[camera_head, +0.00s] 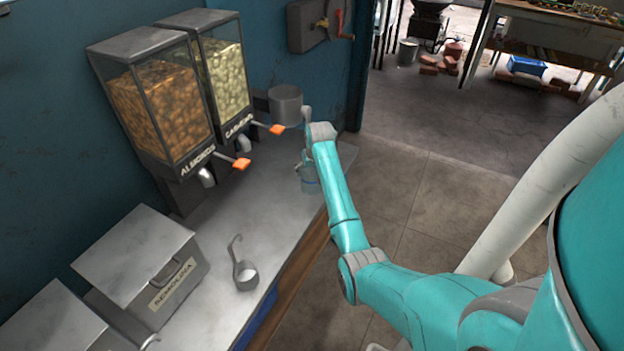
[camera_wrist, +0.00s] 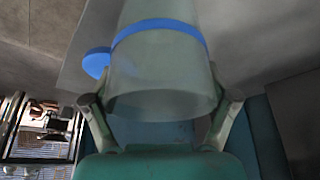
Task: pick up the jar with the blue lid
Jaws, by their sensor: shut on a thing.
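The jar (camera_wrist: 160,75) is pale and see-through, with a blue band around it and a rounded blue piece at its left side in the wrist view. It sits between the two fingers of my gripper (camera_wrist: 161,100), which is shut on it. In the head view the jar (camera_head: 309,182) shows small and partly hidden beside my arm, at the far right edge of the counter. My gripper (camera_head: 306,160) is mostly hidden there by the arm. I cannot tell whether the jar touches the counter.
The grey counter (camera_head: 215,245) holds almond (camera_head: 160,110) and cashew (camera_head: 222,75) dispensers with orange levers. A grey cylindrical pot (camera_head: 285,104) is close behind the gripper. A metal ladle (camera_head: 245,272) and a semolina box (camera_head: 140,262) are nearer. Tiled floor is open to the right.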

